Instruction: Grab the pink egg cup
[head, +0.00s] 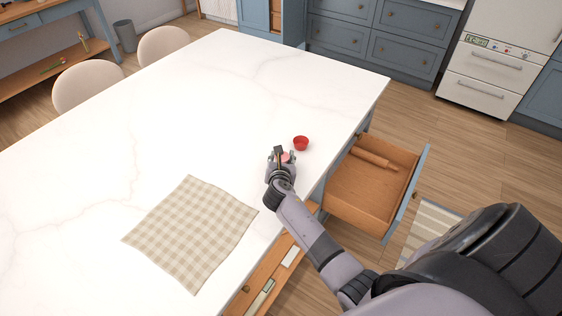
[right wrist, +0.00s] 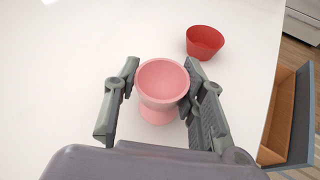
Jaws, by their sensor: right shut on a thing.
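The pink egg cup (right wrist: 160,85) stands upright between the fingers of my right gripper (right wrist: 160,90) in the right wrist view. The fingers are shut on its sides. In the head view my right gripper (head: 283,156) is over the white worktop near its right edge, and a little pink of the egg cup (head: 286,157) shows between the fingers. Whether its foot still touches the worktop is not clear. My left gripper is not in view.
A red cup (head: 301,143) stands just beyond my right gripper; it also shows in the right wrist view (right wrist: 205,42). An open drawer (head: 365,190) with a rolling pin (head: 374,158) juts out at the right. A checked cloth (head: 190,233) lies on the worktop (head: 150,140), which is otherwise clear.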

